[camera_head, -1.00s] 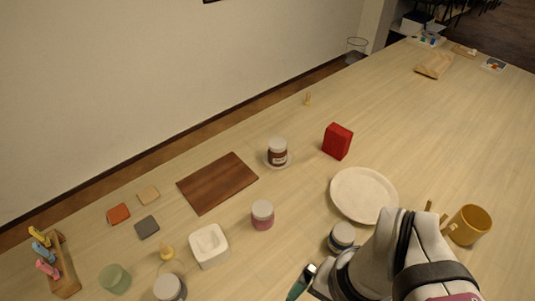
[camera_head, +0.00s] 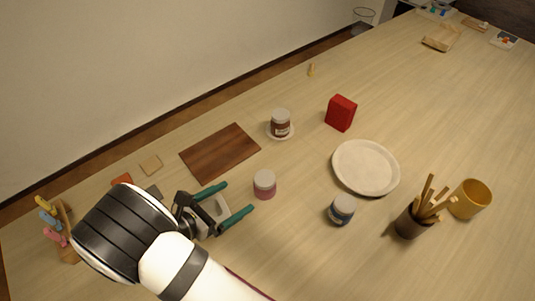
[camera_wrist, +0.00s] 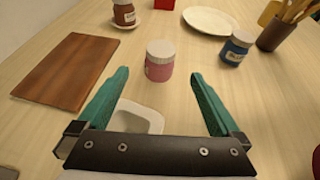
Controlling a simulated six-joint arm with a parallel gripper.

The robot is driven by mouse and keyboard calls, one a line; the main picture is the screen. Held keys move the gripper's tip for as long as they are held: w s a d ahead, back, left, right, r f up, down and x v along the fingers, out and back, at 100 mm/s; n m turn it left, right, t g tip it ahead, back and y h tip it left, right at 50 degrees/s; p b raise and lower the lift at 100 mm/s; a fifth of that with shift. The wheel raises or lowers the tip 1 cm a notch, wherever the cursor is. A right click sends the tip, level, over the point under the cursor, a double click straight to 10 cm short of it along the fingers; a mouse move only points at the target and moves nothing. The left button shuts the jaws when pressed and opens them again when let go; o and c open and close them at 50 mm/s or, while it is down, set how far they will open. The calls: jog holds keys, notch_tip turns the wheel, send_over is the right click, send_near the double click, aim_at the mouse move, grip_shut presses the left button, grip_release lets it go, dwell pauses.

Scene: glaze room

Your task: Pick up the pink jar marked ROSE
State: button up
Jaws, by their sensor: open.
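The pink jar (camera_head: 264,186) with a pale lid stands upright on the table, just beyond my gripper's fingertips. It also shows in the wrist view (camera_wrist: 159,66), ahead of and between the two fingers, with no finger touching it. Its label cannot be read in these views. My gripper (camera_head: 238,199) has green fingers that are spread open and empty. In the wrist view the fingers (camera_wrist: 160,82) point toward the jar from either side.
A white square dish (camera_wrist: 146,118) lies under my gripper. A brown board (camera_head: 219,152) is left of the jar. A blue jar (camera_head: 342,210), white plate (camera_head: 366,167), tool cup (camera_head: 410,222), red box (camera_head: 341,113) and brown jar on a saucer (camera_head: 280,123) stand around. Bare table lies between them.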

aim_at(271, 177)
jog(key=x, duration=1.5)
jog(key=shift+d+f, duration=0.1)
grip_shut()
